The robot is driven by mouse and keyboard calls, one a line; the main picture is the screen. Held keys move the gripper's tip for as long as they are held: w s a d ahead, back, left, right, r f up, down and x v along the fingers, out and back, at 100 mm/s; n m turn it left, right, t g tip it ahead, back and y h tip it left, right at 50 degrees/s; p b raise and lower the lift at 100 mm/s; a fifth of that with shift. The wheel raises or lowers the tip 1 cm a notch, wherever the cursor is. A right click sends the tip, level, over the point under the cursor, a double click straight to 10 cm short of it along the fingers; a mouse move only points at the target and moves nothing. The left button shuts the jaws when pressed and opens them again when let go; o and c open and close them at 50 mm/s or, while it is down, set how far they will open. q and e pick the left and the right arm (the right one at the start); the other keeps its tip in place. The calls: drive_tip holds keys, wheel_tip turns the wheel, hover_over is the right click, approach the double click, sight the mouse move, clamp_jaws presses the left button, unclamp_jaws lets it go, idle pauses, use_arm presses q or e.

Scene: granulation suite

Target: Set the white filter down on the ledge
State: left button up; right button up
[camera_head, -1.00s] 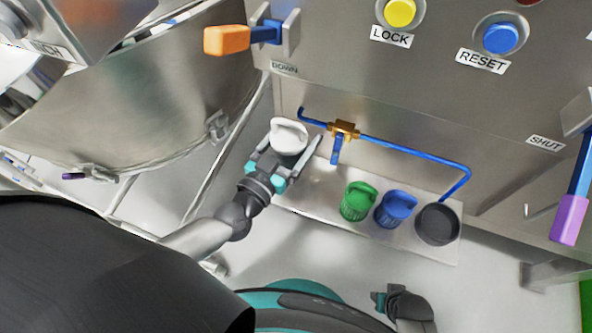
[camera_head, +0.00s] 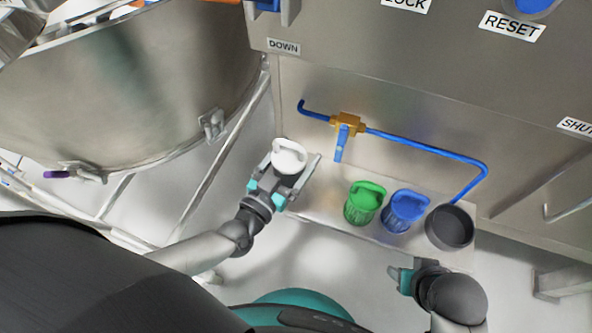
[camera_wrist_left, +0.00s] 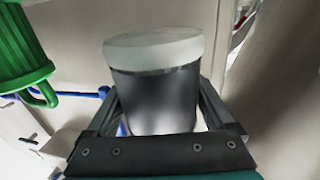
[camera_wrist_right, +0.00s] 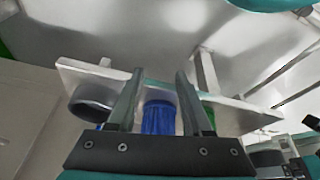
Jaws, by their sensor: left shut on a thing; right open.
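The white filter (camera_head: 289,155) has a white cap with a handle and, in the left wrist view, a dark grey body (camera_wrist_left: 155,100). My left gripper (camera_head: 284,172) is shut on it, one finger on each side of the body. It is at the left end of the ledge (camera_head: 318,205), a metal shelf below the blue pipe. I cannot tell whether the filter touches the ledge. My right gripper (camera_head: 396,275) is open and empty in front of the ledge's right part; its fingers also show in the right wrist view (camera_wrist_right: 158,95).
On the ledge stand a green filter (camera_head: 363,203), a blue filter (camera_head: 404,210) and a dark round cup (camera_head: 450,227) at the right end. A blue pipe with a brass valve (camera_head: 347,124) runs above. A steel vessel (camera_head: 130,90) is at left. The ledge's left part looks clear.

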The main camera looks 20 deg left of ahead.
use_arm(q)
drive_tip(key=shift+f+b, duration=0.55)
drive_tip(key=shift+f, duration=0.45)
wheel_tip(320, 180, down, 3)
drive_tip(key=shift+f+b, duration=0.1)
drive_tip(key=shift+b, duration=1.05)
use_arm(e)
wheel_tip(320, 180, up, 5)
drive_tip(key=w+a+t+y, duration=0.1)
drive_tip(key=w+a+t, duration=0.1)
drive_tip(key=shift+w+a+t, duration=0.25)
drive_tip(key=shift+t, duration=0.15)
drive_tip(key=shift+f, duration=0.1)
use_arm(q)
drive_tip(key=shift+f, duration=0.15)
drive_tip(key=o, duration=1.2)
drive_tip(key=shift+o, duration=0.2)
use_arm(e)
drive_tip(key=shift+w+a, duration=0.15)
drive_tip(key=shift+a, duration=0.05)
